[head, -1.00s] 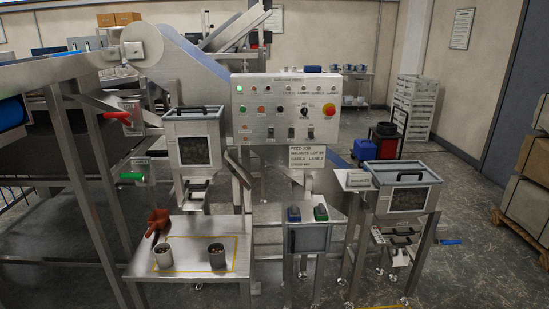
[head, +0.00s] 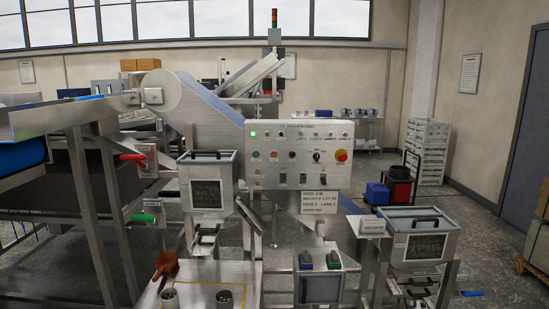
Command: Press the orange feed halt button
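The grey control panel (head: 300,140) stands upright at mid-distance near the middle of the head view. A larger red button on a yellow surround (head: 341,156) is at the panel's right end. A black knob (head: 317,157) sits left of it. Neither of my grippers is in view.
A metal table with a red scoop (head: 165,265) and two cups stands in front, lower left. A hopper with a dark window (head: 207,180) is left of the panel, and another bin (head: 424,230) is at lower right. A conveyor (head: 70,115) fills the left. Floor shows at right.

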